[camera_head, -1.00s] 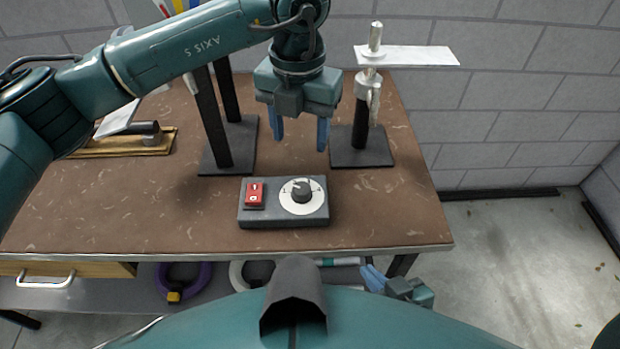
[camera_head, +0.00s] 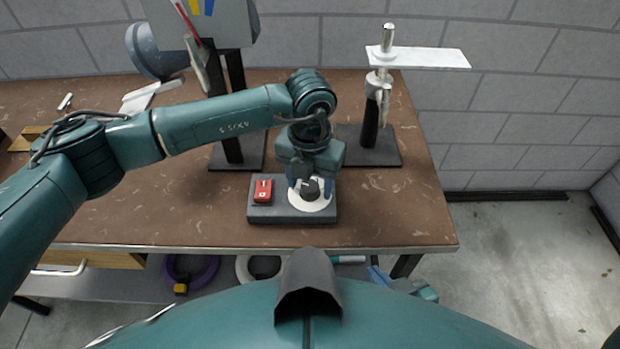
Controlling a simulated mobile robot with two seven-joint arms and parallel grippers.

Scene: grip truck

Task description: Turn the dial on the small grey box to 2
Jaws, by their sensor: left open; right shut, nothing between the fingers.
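The small grey box (camera_head: 285,216) lies on the brown table, with a red switch (camera_head: 262,190) on its left and a black dial (camera_head: 310,188) on a white disc on its right. The dial's numbers are too small to read. My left gripper (camera_head: 310,186) is lowered over the dial from behind, open, with one blue finger on each side of the knob. I cannot tell whether the fingers touch it. My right gripper (camera_head: 380,276) is low beyond the table's front edge, shut and empty, partly hidden by my body.
Two dark stands are behind the box; the right one (camera_head: 370,120) carries a white plate (camera_head: 432,58). Purple (camera_head: 192,272) and white rings lie on the shelf below. The table (camera_head: 400,220) is clear right of the box.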

